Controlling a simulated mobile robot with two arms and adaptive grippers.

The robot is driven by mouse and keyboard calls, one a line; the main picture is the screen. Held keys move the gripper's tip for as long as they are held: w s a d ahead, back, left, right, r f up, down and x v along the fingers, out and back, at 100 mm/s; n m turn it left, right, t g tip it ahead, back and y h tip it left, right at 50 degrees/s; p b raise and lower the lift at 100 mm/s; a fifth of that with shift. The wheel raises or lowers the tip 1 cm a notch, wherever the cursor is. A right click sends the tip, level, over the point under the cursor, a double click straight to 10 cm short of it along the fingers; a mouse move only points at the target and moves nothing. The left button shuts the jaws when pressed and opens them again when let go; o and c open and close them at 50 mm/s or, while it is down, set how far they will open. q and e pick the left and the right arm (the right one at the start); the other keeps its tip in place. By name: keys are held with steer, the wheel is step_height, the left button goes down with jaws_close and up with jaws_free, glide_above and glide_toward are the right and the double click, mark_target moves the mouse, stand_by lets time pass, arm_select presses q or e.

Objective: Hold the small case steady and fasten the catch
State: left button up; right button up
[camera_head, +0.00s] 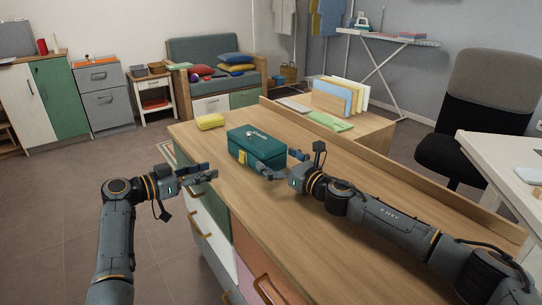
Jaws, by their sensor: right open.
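The small case (262,151) is a teal box on the wooden desk, with its lid down. A yellow catch (242,157) is on its front left face; whether it is fastened is too small to tell. My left gripper (212,170) is open and empty, left of the case and apart from it, near the desk's left edge. My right gripper (281,164) is open at the near right end of the case, with one finger in front and one toward the far side. Whether its fingers touch the case I cannot tell.
A file rack (334,99) stands beyond. A black chair (488,110) is at right.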

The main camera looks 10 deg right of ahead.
steer(key=shift+x, duration=1.1)
steer(key=shift+r, duration=0.1)
